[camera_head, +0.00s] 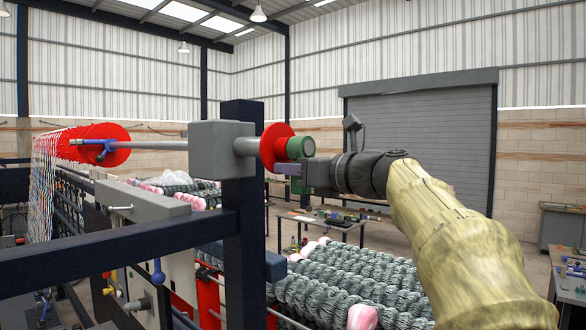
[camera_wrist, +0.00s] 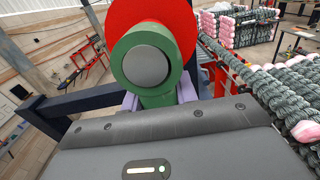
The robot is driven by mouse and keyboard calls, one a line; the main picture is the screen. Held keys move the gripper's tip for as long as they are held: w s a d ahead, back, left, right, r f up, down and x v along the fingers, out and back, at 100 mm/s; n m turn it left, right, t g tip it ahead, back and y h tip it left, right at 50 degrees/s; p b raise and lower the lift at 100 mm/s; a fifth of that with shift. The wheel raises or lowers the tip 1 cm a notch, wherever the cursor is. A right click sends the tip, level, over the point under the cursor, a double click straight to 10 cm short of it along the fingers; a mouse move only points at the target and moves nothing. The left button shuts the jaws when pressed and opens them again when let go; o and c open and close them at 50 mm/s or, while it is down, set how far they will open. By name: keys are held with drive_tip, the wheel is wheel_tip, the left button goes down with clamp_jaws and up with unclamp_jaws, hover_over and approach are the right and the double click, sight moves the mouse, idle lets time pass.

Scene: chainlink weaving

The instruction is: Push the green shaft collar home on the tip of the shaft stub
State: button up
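The green shaft collar (camera_head: 300,147) is at the right end of the shaft stub (camera_head: 246,146), just right of a red disc (camera_head: 275,142). In the wrist view the green collar (camera_wrist: 122,50) rings a round grey end face (camera_wrist: 146,66), with the red disc (camera_wrist: 180,18) behind it. My gripper (camera_head: 293,176) is just below the collar. In the wrist view its lavender fingers (camera_wrist: 158,98) stand on either side of the collar's lower green part and appear closed on it. The exact finger contact and any gap between collar and disc are hard to see.
A grey block (camera_head: 221,148) on a dark post (camera_head: 245,235) carries the stub. A dark beam (camera_head: 120,245) runs left from the post. Bundles of grey-green coils (camera_head: 350,285) lie below right. A worktable (camera_head: 335,222) stands farther back.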

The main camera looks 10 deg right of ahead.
clamp_jaws()
drive_tip(key=shift+r, duration=0.1)
idle(0.5)
drive_tip(key=o, duration=0.9)
unclamp_jaws()
drive_tip(key=shift+a, duration=0.1)
drive_tip(key=shift+s+d+b, duration=0.35)
drive_tip(key=shift+d+b, duration=0.1)
drive_tip(key=b+v, duration=0.5)
drive_tip(key=v, duration=1.1)
drive_tip(key=shift+b, duration=0.4)
drive_tip(key=shift+d, duration=0.1)
